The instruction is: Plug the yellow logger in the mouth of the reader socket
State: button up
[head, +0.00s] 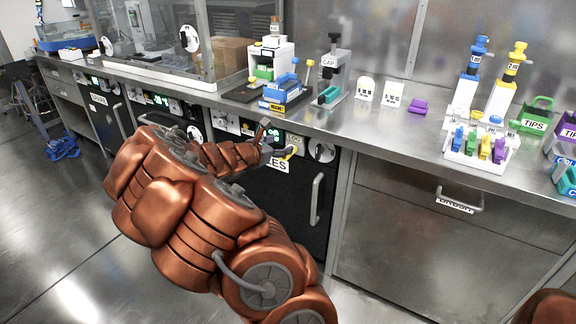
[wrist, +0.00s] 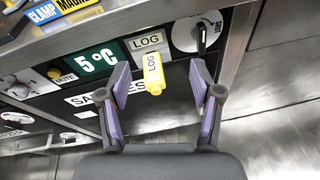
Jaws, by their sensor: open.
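The yellow logger (wrist: 153,78), marked LOG, sticks out from the black front panel just below a white LOG plate (wrist: 147,43) in the wrist view. Its upper end meets the panel there. The mouth of the reader socket is hidden behind it, and I cannot tell how deep the logger sits. My gripper (wrist: 160,72) is open, with one finger to the left of the logger and one to the right, both apart from it. In the head view a small bit of the logger (head: 291,152) shows beside my gripper (head: 279,148) at the cabinet front.
A green 5 °C display (wrist: 95,62) is left of the logger and a round dial (wrist: 197,32) is right of it. A SAMPLES label (wrist: 92,97) is below. The bench edge (head: 330,133) overhangs the panel. A cabinet handle (head: 316,198) stands out at right.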

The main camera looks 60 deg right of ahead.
jog(key=shift+w+d+f+n+t+b, duration=0.2)
jog(key=shift+w+d+f+n+b, duration=0.25)
jog(key=shift+d+f, duration=1.05)
jog(key=shift+w+d+f+n+t+b, duration=0.2)
jog(key=shift+w+d+f+n+b, duration=0.25)
jog(key=shift+d+f, duration=1)
jog(key=shift+w+d+f+n+t+b, duration=0.3)
jog(key=shift+d+f+n, duration=0.3)
jog(key=shift+d+f, duration=0.85)
jog(key=shift+d+r, duration=0.25)
jog(key=shift+c, duration=0.2)
grip_shut()
